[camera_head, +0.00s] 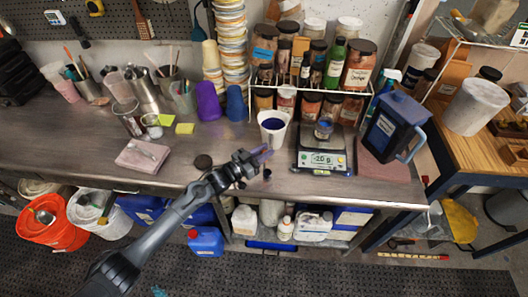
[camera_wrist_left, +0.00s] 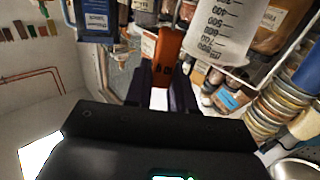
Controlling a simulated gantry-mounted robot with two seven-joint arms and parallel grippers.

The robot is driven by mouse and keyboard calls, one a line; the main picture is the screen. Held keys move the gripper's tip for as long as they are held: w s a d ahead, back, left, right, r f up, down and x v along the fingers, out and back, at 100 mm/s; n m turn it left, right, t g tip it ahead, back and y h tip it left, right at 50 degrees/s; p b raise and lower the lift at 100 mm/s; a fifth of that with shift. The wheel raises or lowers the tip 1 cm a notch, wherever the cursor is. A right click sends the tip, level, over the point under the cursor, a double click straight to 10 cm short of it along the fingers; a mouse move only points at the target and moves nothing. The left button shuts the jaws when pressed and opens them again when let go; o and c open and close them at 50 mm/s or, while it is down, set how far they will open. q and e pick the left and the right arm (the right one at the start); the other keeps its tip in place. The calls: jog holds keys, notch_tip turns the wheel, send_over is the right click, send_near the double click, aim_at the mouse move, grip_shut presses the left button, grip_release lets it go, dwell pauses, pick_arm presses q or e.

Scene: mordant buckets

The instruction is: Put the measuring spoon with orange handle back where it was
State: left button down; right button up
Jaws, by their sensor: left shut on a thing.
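My left gripper (camera_head: 262,157) is above the front part of the steel bench, in front of a white beaker (camera_head: 272,128) with dark blue contents. In the left wrist view, the orange handle (camera_wrist_left: 170,42) of the measuring spoon is between the two dark fingers (camera_wrist_left: 161,92), which are shut on it. The spoon's bowl cannot be made out, and the spoon is hard to tell in the head view. The graduated beaker (camera_wrist_left: 220,28) appears upside down beside the handle in the wrist view. My right gripper is not in view.
A dark round disc (camera_head: 203,162) lies on the bench. Rack jars stand behind.

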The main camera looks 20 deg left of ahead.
pick_arm(q)
jog(key=shift+f, duration=0.25)
jog(key=c, duration=1)
grip_release()
jog(key=shift+r, duration=0.1)
jog(key=shift+o, duration=0.2)
jog(key=shift+s+r, duration=0.1)
jog(key=shift+r, duration=0.05)
